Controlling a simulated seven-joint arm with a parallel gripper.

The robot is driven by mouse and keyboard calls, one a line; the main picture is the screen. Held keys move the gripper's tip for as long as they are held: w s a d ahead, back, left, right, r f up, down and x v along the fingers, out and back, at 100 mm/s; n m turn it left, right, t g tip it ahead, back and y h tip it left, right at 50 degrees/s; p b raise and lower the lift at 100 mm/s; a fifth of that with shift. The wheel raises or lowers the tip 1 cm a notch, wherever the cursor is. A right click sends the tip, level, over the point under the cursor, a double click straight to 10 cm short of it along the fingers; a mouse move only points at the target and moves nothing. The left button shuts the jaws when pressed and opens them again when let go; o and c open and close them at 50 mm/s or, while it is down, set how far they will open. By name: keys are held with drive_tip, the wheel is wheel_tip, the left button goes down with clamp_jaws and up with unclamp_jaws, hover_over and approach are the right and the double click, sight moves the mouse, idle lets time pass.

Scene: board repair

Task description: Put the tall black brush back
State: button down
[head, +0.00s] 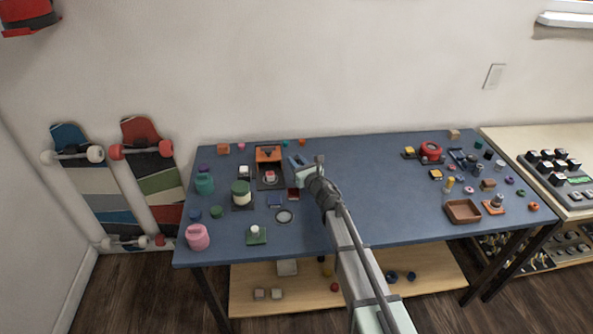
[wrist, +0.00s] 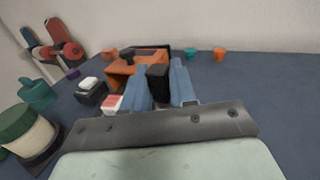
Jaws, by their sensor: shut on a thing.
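My gripper (wrist: 160,88) is shut on a dark upright block, the black brush (wrist: 158,84), which shows between its blue fingers in the wrist view. In the head view my gripper (head: 300,172) is above the back middle of the blue table, and the brush cannot be made out there. An orange holder (head: 268,153) with a dark base is just left of my gripper in the head view. In the wrist view the orange holder (wrist: 122,72) is beyond the fingers, to the left, with a dark piece on top. The brush's lower end is hidden.
A green-lidded jar (wrist: 28,130) and a black block with a white top (wrist: 90,90) are left of my gripper.

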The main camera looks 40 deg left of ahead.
drive_tip(key=shift+f, duration=1.8)
drive_tip(key=c, duration=0.9)
unclamp_jaws()
drive_tip(key=shift+f, duration=0.15)
drive_tip(key=shift+s+d+r, duration=0.1)
drive_tip(key=shift+r, duration=0.1)
drive_tip(key=v, duration=1.1)
drive_tip(key=shift+s+d, duration=0.1)
drive_tip(key=shift+d, duration=0.3)
